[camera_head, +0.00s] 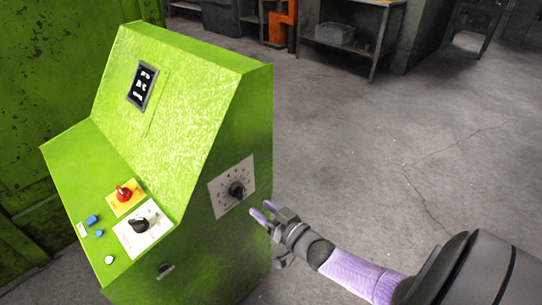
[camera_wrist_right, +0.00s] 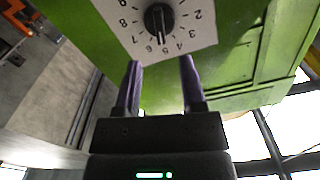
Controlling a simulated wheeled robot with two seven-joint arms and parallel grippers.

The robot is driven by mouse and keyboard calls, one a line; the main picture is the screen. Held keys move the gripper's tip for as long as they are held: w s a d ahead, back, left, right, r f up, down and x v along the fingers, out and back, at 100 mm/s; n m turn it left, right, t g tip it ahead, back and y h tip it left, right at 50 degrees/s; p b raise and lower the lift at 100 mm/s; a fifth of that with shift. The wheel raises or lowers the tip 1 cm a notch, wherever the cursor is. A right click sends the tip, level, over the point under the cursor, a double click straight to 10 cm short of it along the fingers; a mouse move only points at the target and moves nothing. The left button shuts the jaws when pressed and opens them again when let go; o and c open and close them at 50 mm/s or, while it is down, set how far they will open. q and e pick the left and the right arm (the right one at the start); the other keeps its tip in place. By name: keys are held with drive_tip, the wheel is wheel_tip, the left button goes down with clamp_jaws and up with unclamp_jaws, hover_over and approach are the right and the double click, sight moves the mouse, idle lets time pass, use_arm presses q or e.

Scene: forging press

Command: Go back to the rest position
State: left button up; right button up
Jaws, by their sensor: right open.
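My right gripper (camera_head: 264,212) is open and empty beside the right side of the green control console (camera_head: 190,75). In the right wrist view its two purple fingers (camera_wrist_right: 159,75) stand apart, with nothing between them. A black dial knob (camera_head: 237,189) on a white numbered plate sits on that side of the console, a little left of the fingertips. The knob also shows in the right wrist view (camera_wrist_right: 158,20), beyond the fingertips and apart from them. My left gripper is in neither view.
The console's sloped panel has a red switch (camera_head: 124,193) on a yellow plate, a black selector knob (camera_head: 139,225) and blue buttons. A metal table (camera_head: 352,40) with a grey bin stands at the back. The concrete floor (camera_head: 400,140) to the right is clear.

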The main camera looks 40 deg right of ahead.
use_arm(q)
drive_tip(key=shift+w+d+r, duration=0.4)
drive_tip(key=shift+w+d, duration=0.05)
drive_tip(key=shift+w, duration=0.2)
use_arm(e)
drive_tip(key=s, duration=0.3)
drive_tip(key=shift+s+d, duration=0.1)
drive_tip(key=shift+d, duration=0.05)
drive_tip(key=s+a+f+n+g+h, duration=0.15)
drive_tip(key=s+f+g, duration=0.35)
drive_tip(key=s+f, duration=0.5)
drive_tip(key=s+a+f+n+g+h, duration=0.1)
drive_tip(key=s+a+f+g, duration=0.1)
drive_tip(key=s+f+g, duration=0.7)
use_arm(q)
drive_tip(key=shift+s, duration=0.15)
use_arm(e)
drive_tip(key=s+a+f+n+g, duration=0.1)
drive_tip(key=s+a+f+g, duration=0.1)
drive_tip(key=s, duration=0.7)
drive_tip(key=s+a+f+n+g, duration=0.1)
drive_tip(key=s+a+f+g, duration=0.1)
drive_tip(key=s+f, duration=0.3)
drive_tip(key=s+a, duration=0.1)
drive_tip(key=s, duration=0.3)
drive_tip(key=shift+a, duration=0.15)
